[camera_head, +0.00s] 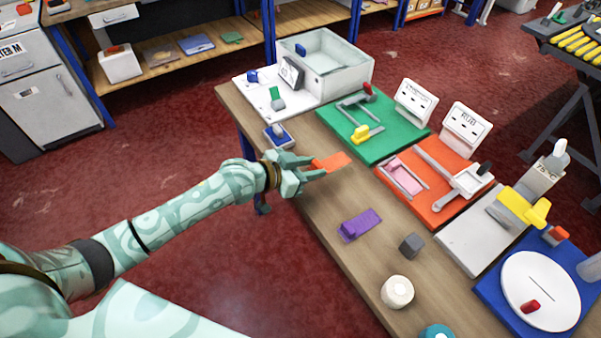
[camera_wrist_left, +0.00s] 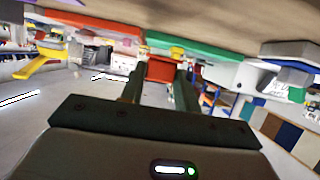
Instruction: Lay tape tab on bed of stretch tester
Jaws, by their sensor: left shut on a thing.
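My left gripper (camera_head: 303,173) is shut on an orange tape tab (camera_head: 332,162), held out flat over the near left part of the table. In the left wrist view the tab (camera_wrist_left: 160,71) sits between the two fingers. A green board (camera_head: 393,145) with a grey frame, a yellow clamp and a red knob lies beyond and to the right; its small sign (camera_head: 415,100) is hard to read, so I take it as the stretch tester without being sure. An orange board (camera_head: 437,207) marked RUB, with a pink piece on it, is beside it. My right gripper does not show.
A white station with a clear-sided box (camera_head: 333,65) is at the far left of the table. A blue-handled item (camera_head: 279,136), a purple block (camera_head: 359,224), a dark cube (camera_head: 411,245) and a white roll (camera_head: 397,291) stand along the near side. Bare wood lies between.

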